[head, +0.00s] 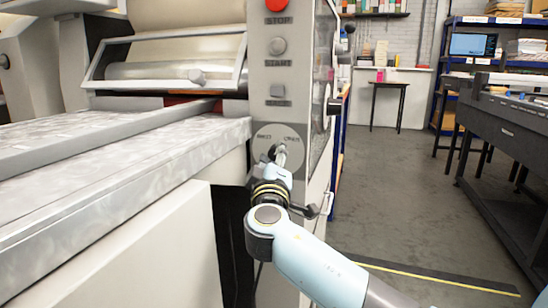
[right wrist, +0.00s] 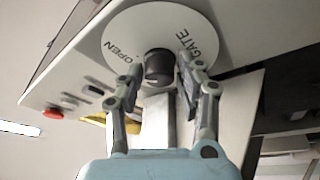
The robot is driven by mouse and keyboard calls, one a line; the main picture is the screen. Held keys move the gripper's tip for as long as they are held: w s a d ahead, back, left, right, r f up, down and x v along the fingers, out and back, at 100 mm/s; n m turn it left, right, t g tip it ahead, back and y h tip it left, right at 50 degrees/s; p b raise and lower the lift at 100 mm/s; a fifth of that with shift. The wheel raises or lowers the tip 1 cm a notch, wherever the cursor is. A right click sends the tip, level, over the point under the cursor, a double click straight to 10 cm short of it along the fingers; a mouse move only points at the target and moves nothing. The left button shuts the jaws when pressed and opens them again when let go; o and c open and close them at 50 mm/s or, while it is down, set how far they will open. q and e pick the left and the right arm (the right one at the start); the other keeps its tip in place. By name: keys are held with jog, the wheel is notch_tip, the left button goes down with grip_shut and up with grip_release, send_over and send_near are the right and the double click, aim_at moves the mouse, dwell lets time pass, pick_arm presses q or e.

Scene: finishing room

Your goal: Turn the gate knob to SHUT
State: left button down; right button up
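The gate knob (right wrist: 158,66) is a dark round knob at the centre of a pale disc (right wrist: 125,30) in the right wrist view. A grey bar-like part shows just below it in that view. The disc carries the words OPEN and GATE; SHUT is not readable. In the head view the disc (head: 262,149) is low on the machine's panel, with the knob mostly behind my gripper. My right gripper (right wrist: 160,84) is open, with one finger on each side of the knob and gaps visible between. My left gripper is not in view.
A long machine bed (head: 110,170) lies left. Open floor (head: 395,200) is right, with a dark table (head: 510,150) beyond.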

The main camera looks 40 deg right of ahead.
grip_shut()
jog(key=shift+r+n+y+p, duration=0.2)
jog(key=shift+n+y+p, duration=0.1)
jog(key=shift+n+p, duration=0.65)
jog(key=n+g+y+p, duration=0.1)
jog(key=n+p, duration=0.3)
jog(key=p, duration=0.1)
jog(key=n+g+y+p, duration=0.1)
jog(key=n+p, duration=0.3)
jog(key=p, duration=0.2)
jog(key=n+g+y+p, duration=0.1)
jog(key=n+p, duration=0.3)
jog(key=p, duration=0.2)
jog(key=shift+r, duration=0.25)
jog(key=n+g+p, duration=0.1)
jog(key=n+p, duration=0.1)
jog(key=shift+f+p, duration=0.1)
jog(key=shift+p, duration=0.25)
pick_arm(q)
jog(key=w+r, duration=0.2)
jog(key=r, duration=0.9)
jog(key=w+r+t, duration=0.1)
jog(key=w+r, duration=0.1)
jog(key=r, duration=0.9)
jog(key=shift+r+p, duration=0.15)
jog(key=shift+p, duration=0.2)
pick_arm(e)
jog(key=shift+f+n, duration=0.1)
jog(key=shift+n, duration=0.25)
